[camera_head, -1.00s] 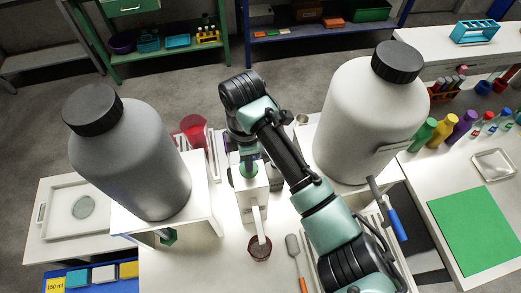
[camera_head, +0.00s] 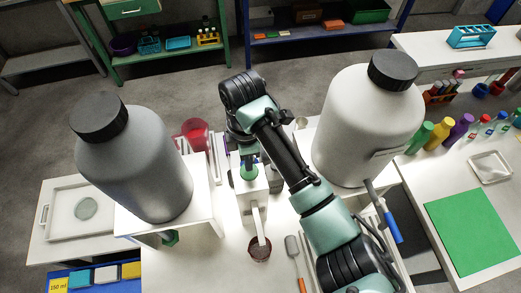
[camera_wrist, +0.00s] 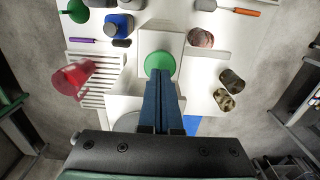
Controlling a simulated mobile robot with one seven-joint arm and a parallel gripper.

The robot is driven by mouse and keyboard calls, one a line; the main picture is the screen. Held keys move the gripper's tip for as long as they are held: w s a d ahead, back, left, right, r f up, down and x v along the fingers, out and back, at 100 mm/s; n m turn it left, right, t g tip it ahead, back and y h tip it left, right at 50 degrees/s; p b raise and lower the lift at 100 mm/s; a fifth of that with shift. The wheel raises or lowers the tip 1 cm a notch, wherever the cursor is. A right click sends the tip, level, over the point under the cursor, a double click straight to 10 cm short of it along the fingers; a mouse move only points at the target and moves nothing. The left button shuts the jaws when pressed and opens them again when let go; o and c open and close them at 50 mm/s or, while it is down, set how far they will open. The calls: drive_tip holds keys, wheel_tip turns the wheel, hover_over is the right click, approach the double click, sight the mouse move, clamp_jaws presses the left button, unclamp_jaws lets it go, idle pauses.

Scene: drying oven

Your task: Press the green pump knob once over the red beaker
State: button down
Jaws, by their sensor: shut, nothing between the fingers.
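The pump is a white block (camera_head: 252,202) with a round green knob (camera_head: 250,173) on top and a pale spout reaching toward the front. A small red-brown beaker (camera_head: 259,250) stands below the spout's end; it also shows in the wrist view (camera_wrist: 200,38). My gripper (camera_wrist: 160,76) is shut and empty. In the wrist view its dark blue fingertips overlap the near edge of the green knob (camera_wrist: 160,58). I cannot tell whether they touch it. In the head view my wrist hides part of the pump's back.
A grey bottle (camera_head: 135,165) stands left and a white bottle (camera_head: 366,130) stands right. A larger translucent red vessel (camera_head: 194,132) is behind the pump, left. A spatula with an orange handle (camera_head: 296,262) lies right of the beaker. The bench front-left of the beaker is clear.

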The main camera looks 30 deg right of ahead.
wheel_tip(320, 180, up, 6)
drive_tip(key=p, duration=0.5)
idle(0.4)
